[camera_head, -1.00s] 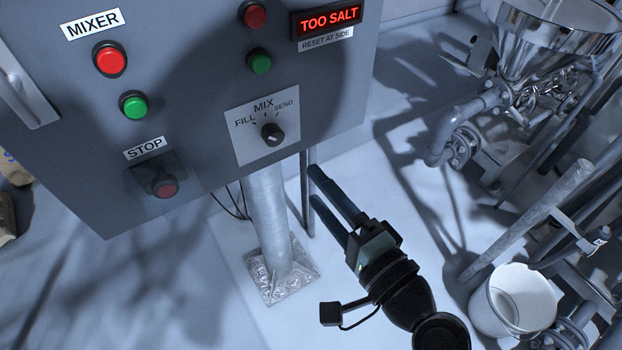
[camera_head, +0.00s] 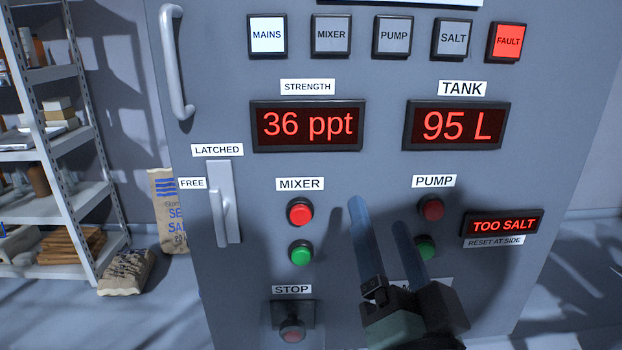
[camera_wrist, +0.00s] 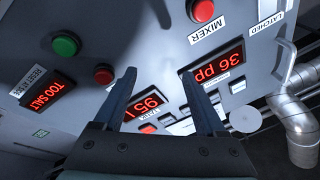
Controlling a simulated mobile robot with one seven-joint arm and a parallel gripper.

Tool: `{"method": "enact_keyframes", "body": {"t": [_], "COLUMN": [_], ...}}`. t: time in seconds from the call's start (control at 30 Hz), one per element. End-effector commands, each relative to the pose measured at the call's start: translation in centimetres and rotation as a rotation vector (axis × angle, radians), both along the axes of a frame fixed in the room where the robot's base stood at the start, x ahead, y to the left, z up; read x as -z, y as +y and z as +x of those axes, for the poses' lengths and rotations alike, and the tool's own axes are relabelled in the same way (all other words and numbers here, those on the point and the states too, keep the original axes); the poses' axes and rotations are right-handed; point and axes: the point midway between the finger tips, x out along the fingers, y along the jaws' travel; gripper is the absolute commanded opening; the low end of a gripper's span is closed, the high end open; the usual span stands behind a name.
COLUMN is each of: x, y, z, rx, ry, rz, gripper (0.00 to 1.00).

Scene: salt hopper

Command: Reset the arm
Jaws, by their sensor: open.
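My gripper (camera_head: 383,238) is open and empty, its two long blue-grey fingers pointing up in front of the grey control panel (camera_head: 385,175). In the head view it stands between the mixer buttons and the pump buttons and hides the lower middle of the panel, including most of a label. In the wrist view my gripper (camera_wrist: 165,98) shows its fingers apart, with the panel beyond, tilted and nearly upside down. I cannot tell whether a fingertip touches the panel.
Displays read 36 ppt (camera_head: 308,125), 95 L (camera_head: 456,125) and TOO SALT (camera_head: 503,223). The fault lamp (camera_head: 506,42) is red. A latch handle (camera_head: 222,203) and a door handle (camera_head: 175,65) stick out at left. Shelving (camera_head: 62,150) and sacks (camera_head: 127,272) stand further left.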

Motion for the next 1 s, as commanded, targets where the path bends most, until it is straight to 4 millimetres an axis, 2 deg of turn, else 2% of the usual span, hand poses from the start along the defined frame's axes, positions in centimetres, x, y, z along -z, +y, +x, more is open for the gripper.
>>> {"method": "enact_keyframes", "body": {"t": [0.03, 0.1, 0.2, 0.27, 0.4, 0.43, 0.8, 1.0], "x": [-4.2, -8.7, -14.4, -17.4, -23.5, -24.8, -33.9, -35.9], "y": [1.7, 3.4, 5.5, 6.5, 8.5, 8.2, 8.1, 8.1], "z": [-0.2, -1.0, -3.1, -4.6, -9.3, -8.6, -8.3, -8.3], "rx": [0.032, 0.096, 0.195, 0.257, 0.415, 0.408, 0.4, 0.399], "ry": [-0.09, -0.193, -0.331, -0.407, -0.578, -0.555, -0.544, -0.542], "rz": [-0.105, -0.232, -0.373, -0.439, -0.558, -0.555, -0.551, -0.55], "gripper": [0.73, 0.73, 0.73, 0.73, 0.73, 0.73, 0.73, 0.73]}}
